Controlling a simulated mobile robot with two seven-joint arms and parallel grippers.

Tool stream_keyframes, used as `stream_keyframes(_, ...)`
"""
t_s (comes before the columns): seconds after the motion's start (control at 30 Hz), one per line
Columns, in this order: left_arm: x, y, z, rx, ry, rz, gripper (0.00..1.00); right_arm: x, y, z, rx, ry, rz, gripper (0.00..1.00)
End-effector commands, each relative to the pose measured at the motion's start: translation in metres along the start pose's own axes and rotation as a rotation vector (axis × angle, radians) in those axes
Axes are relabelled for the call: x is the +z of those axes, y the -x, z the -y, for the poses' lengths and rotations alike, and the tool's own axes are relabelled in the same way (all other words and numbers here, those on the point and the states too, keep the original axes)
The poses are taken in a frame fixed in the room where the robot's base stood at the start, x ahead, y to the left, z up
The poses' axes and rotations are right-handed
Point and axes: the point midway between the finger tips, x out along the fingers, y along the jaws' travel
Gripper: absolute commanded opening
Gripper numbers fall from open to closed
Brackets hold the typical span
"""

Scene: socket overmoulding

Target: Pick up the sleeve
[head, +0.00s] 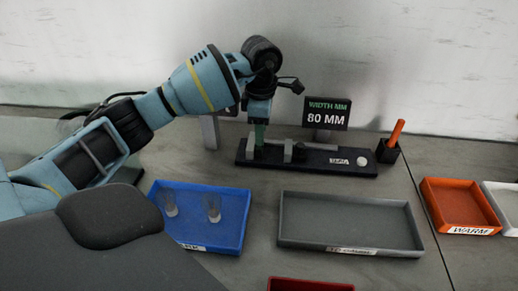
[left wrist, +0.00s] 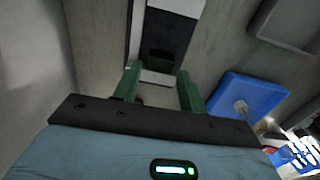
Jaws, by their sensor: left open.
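Two small translucent cylinders, which look like sleeves, stand upright in the blue tray (head: 232,243): one on the left (head: 170,206) and one on the right (head: 213,209). My left gripper (head: 260,143) is away from them, pointing down at the left part of the black measuring fixture (head: 310,166). In the left wrist view its green fingers (left wrist: 157,92) are open, with a pale block of the fixture (left wrist: 157,77) beyond and between them. I cannot tell whether a sleeve sits between the fingers. The blue tray (left wrist: 262,90) with one cylinder (left wrist: 241,107) also shows there.
A sign (head: 328,114) reading "80 MM" stands behind the fixture. A black holder (head: 387,152) with an orange stick is at its right. An empty grey tray (head: 350,222) lies in front, an orange "WARM" tray (head: 458,203) right, a red tray (head: 310,284) at the bottom edge.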

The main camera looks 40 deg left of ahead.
Motion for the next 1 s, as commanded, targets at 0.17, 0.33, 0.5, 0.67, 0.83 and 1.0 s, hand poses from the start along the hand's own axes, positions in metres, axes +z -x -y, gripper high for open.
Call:
stream_keyframes(0.17, -0.001, -0.025, 0.002, -0.004, 0.000, -0.003, 0.42, -0.005, 0.000, -0.001, 0.001, 0.002, -0.008, 0.36)
stream_keyframes(0.33, 0.000, -0.044, 0.002, -0.002, 0.000, -0.002, 0.42, -0.007, -0.002, -0.001, 0.002, 0.003, -0.014, 0.36)
stream_keyframes(0.5, 0.000, -0.050, 0.002, -0.001, -0.001, -0.001, 0.42, -0.008, -0.002, -0.001, 0.002, 0.003, -0.016, 0.36)
stream_keyframes(0.67, 0.000, -0.049, 0.002, -0.001, -0.001, -0.001, 0.41, -0.008, -0.002, -0.002, 0.002, 0.003, -0.015, 0.36)
stream_keyframes(0.83, 0.000, -0.049, 0.002, -0.001, -0.001, -0.001, 0.18, -0.005, -0.001, -0.001, 0.002, 0.002, -0.011, 0.36)
stream_keyframes(1.0, 0.000, -0.049, 0.002, -0.001, -0.001, -0.001, 0.10, -0.002, 0.001, -0.001, 0.001, 0.001, -0.003, 0.36)
